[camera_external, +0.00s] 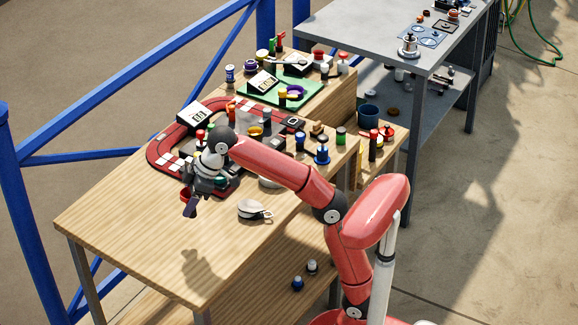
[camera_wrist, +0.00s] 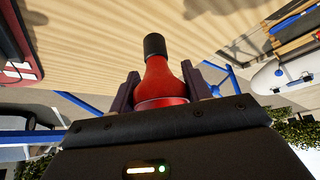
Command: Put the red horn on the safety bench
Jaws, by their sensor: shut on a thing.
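My gripper (camera_external: 192,198) is above the near wooden table, left of its middle. In the wrist view, its two dark fingers (camera_wrist: 162,92) are shut on the red horn (camera_wrist: 165,78). The horn has a flared red body and a black end (camera_wrist: 154,45) pointing away from the wrist. In the external view only a small red part of it (camera_external: 185,195) shows beside the fingers; the rest is hidden. No bench is labelled, so I cannot tell which surface is the safety bench.
The near wooden table (camera_external: 120,225) has clear room at front left. A dark red track-shaped mat (camera_external: 157,152) carries several small items. A white-topped item (camera_external: 254,209) lies nearby. Behind are a green mat (camera_external: 306,99) with items and a grey table (camera_external: 345,30). Blue rails (camera_external: 80,157) stand left.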

